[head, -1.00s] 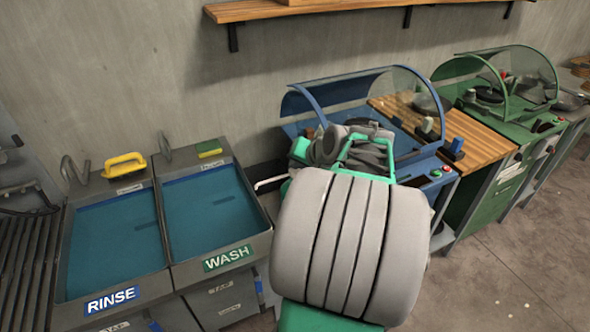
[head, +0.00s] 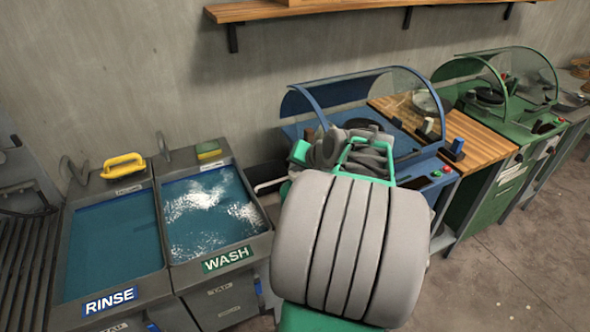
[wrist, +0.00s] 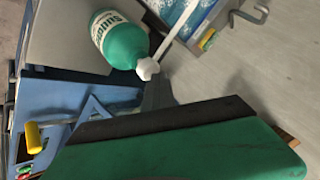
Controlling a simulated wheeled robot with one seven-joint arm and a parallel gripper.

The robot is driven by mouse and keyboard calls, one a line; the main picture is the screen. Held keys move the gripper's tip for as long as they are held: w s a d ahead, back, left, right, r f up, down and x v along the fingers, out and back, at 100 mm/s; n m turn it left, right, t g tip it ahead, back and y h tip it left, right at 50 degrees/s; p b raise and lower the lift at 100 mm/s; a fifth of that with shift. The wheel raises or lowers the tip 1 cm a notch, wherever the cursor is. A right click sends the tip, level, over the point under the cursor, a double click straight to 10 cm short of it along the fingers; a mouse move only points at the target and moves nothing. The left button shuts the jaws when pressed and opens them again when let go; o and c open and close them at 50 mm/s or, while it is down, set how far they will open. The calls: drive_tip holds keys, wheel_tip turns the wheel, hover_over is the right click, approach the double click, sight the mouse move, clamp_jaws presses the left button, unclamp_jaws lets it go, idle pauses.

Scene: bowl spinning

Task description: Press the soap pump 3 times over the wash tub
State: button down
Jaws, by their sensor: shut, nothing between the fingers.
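The green soap bottle (wrist: 122,44) with a white label shows in the wrist view. Its white pump head (wrist: 148,69) points toward my gripper (wrist: 157,93). My gripper is shut and empty, its dark fingers right by the pump head; I cannot tell whether they touch it. In the head view the bottle and fingers are hidden by my arm. The wash tub (head: 190,272) stands left of my arm with blue-green water and patches of white foam. Part of the foamy tub also shows at the top of the wrist view (wrist: 197,17).
The rinse tub (head: 68,262) stands left of the wash tub, with a yellow-handled brush (head: 124,163) behind it. A green-and-yellow sponge (head: 209,150) lies on the wash tub's back ledge. A blue hooded station (head: 415,170) and a green one (head: 520,135) stand to the right.

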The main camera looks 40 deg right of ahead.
drive_tip(key=shift+f, duration=0.1)
drive_tip(key=shift+r+p, duration=0.9)
drive_tip(key=shift+r, duration=0.4)
wheel_tip(320, 180, up, 5)
drive_tip(key=p, duration=0.3)
drive_tip(key=shift+p, duration=0.3)
drive_tip(key=shift+a, duration=0.1)
idle(1.6)
drive_tip(key=w+a+n+g+y, duration=0.15)
drive_tip(key=a+n, duration=0.35)
drive_tip(key=a, duration=1.1)
drive_tip(key=s+a+f+n+g, duration=0.1)
drive_tip(key=s+a+n, duration=0.2)
drive_tip(key=s+a, duration=0.2)
drive_tip(key=s+a+f+n+g, duration=0.1)
drive_tip(key=s+a+n+g, duration=0.1)
drive_tip(key=s+a, duration=0.3)
drive_tip(key=a+n, duration=0.1)
drive_tip(key=a, duration=0.3)
drive_tip(key=shift+s+a, duration=0.15)
drive_tip(key=shift+a, duration=0.15)
